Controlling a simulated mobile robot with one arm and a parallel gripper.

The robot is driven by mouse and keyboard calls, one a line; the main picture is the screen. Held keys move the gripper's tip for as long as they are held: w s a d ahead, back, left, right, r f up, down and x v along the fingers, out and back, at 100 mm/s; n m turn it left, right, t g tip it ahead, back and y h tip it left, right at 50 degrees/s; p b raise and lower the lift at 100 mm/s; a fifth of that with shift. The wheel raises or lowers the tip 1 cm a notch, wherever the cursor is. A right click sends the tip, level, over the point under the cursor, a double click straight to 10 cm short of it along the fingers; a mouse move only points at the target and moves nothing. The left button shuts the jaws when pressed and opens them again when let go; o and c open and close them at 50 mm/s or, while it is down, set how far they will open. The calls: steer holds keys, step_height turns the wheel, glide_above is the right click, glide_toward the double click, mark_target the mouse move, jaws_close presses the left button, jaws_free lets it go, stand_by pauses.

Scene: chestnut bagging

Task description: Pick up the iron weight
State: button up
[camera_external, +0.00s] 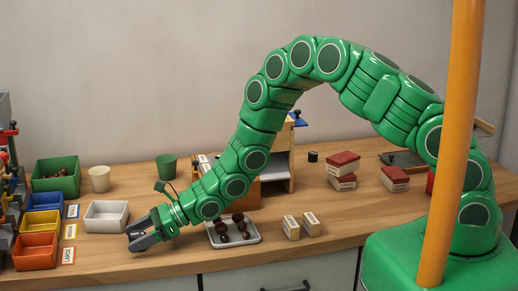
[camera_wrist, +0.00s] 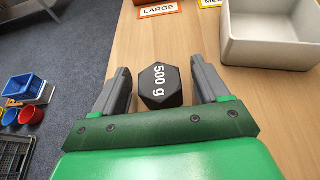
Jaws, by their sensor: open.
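The iron weight (camera_wrist: 161,86) is a black hexagonal block marked "500 g" in white. In the wrist view it sits on the wooden table (camera_wrist: 180,30), between the two grey fingers of my gripper (camera_wrist: 160,68). A gap shows on each side of it, so the fingers look apart from it. In the outside view my gripper (camera_external: 141,236) is low over the front left of the table, open. I cannot make out the weight there; the gripper seems to hide it.
A white bin (camera_external: 106,216) stands just behind my gripper; it also shows in the wrist view (camera_wrist: 268,52). Orange (camera_external: 35,251), yellow (camera_external: 40,223) and green (camera_external: 55,174) bins are at left. A tray of chestnuts (camera_external: 251,238) lies right. The table's front edge is close.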

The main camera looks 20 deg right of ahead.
steer(key=shift+c, duration=0.4)
jaws_close()
steer(key=shift+r, duration=0.1)
steer(key=shift+r, duration=0.8)
steer(key=s+d+r, duration=0.7)
steer(key=d+r, duration=0.4)
steer(key=shift+s+d+r, duration=0.15)
steer(key=shift+s+d, duration=0.1)
steer(key=shift+s, duration=0.1)
